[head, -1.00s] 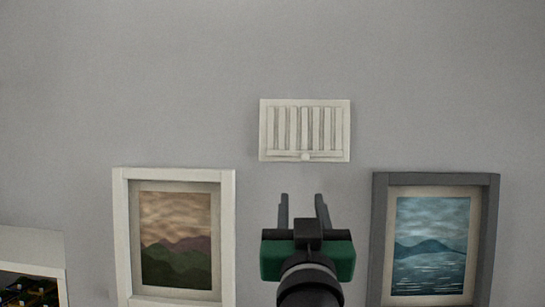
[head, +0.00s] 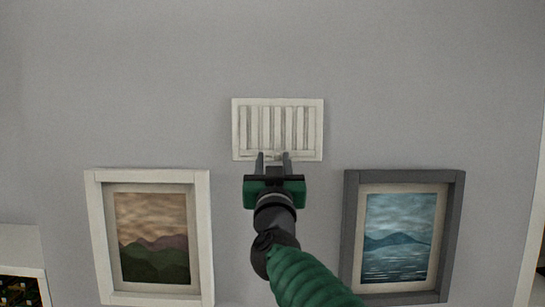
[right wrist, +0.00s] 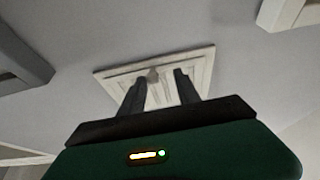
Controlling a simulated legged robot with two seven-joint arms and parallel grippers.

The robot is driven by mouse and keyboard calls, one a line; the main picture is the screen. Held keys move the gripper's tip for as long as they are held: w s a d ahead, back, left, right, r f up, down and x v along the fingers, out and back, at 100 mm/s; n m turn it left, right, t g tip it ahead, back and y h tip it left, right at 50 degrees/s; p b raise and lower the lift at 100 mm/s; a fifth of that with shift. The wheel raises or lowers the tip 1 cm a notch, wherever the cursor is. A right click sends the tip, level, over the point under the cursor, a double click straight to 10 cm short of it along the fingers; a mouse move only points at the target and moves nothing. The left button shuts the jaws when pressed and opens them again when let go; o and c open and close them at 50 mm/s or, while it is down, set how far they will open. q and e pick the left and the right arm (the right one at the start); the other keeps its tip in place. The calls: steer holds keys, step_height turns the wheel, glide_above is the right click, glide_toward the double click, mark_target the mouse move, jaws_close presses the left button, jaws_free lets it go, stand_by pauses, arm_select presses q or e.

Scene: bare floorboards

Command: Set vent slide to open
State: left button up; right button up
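The white slatted vent (head: 278,128) is mounted on the grey wall, with upright slats and a bottom rail. Its small slide knob (head: 272,156) is at the middle of the bottom rail, partly hidden between my fingertips. In the right wrist view the vent (right wrist: 188,92) shows beyond my fingers, and the knob (right wrist: 153,76) appears between their tips. My right gripper (head: 272,158) is open, its two fingers apart and pointing up at the vent's lower edge. I see no grip on the knob, and cannot tell whether the fingers touch it. My left gripper is not in view.
A white-framed mountain picture (head: 92,215) hangs below left of the vent, and a grey-framed sea picture (head: 350,225) below right. A white shelf (head: 18,245) stands at the lower left. The wall around the vent is bare.

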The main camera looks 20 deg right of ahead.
steer(key=shift+d, duration=0.65)
steer(key=shift+c, duration=0.3)
steer(key=shift+d+f, duration=0.1)
steer(key=shift+d, duration=0.1)
steer(key=shift+c, duration=1.4)
steer(key=shift+w, duration=0.1)
steer(key=c, duration=0.5)
steer(key=shift+w+a, duration=0.1)
steer(key=shift+a, duration=0.35)
jaws_close()
steer(key=shift+d+f, duration=0.1)
